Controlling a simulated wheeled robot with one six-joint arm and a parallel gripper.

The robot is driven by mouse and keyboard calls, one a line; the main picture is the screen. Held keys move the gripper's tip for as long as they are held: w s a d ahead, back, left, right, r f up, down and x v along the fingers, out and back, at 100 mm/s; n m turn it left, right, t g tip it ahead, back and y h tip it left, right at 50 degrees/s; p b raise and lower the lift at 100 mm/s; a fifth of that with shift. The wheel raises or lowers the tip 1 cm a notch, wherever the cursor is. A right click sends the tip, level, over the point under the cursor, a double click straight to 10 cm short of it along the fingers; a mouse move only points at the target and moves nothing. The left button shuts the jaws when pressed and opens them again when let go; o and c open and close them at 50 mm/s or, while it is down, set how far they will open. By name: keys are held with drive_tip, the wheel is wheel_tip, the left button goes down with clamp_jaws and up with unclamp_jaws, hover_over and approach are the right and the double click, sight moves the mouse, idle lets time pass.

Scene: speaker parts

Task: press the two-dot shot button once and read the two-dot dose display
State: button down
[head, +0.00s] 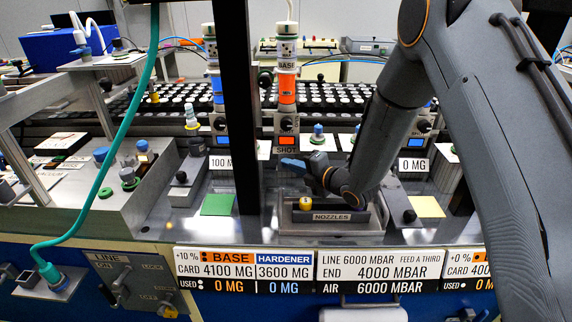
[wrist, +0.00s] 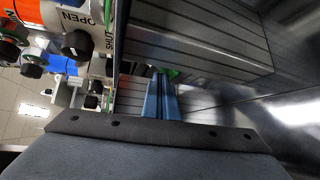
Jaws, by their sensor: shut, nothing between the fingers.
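In the head view, an orange BASE dispenser (head: 287,88) stands at the centre, with an orange button (head: 287,140) above a SHOT label (head: 286,151). Its dot marks are too small to read. My gripper (head: 284,162) is just below that label, with its blue fingers shut and empty; contact cannot be told. The shut fingers also show in the wrist view (wrist: 161,98). A display reading "100 M" (head: 220,163), cut off by a dark post, is at the left. A "0 MG" display (head: 413,165) is at the right. My gripper hides part of the centre station's front.
A dark vertical post (head: 238,100) stands left of the centre station. A NOZZLES block (head: 332,217) lies below my gripper, between a green pad (head: 217,204) and a yellow pad (head: 427,206). The front panel (head: 243,271) reads used base 0 MG and hardener 0 MG.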

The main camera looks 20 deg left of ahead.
drive_tip(key=shift+r, duration=0.1)
idle(0.3)
drive_tip(key=shift+s+d+r+p, duration=0.15)
drive_tip(key=shift+s+r+p, duration=0.35)
drive_tip(key=shift+s, duration=0.2)
drive_tip(key=shift+s+d+r+p, duration=0.25)
drive_tip(key=shift+s+r+p, duration=0.4)
drive_tip(key=shift+s, duration=0.35)
drive_tip(key=shift+s+d+r+p, duration=0.25)
drive_tip(key=shift+s+r+p, duration=0.3)
drive_tip(key=shift+s+r, duration=0.35)
drive_tip(key=shift+s+f, duration=0.1)
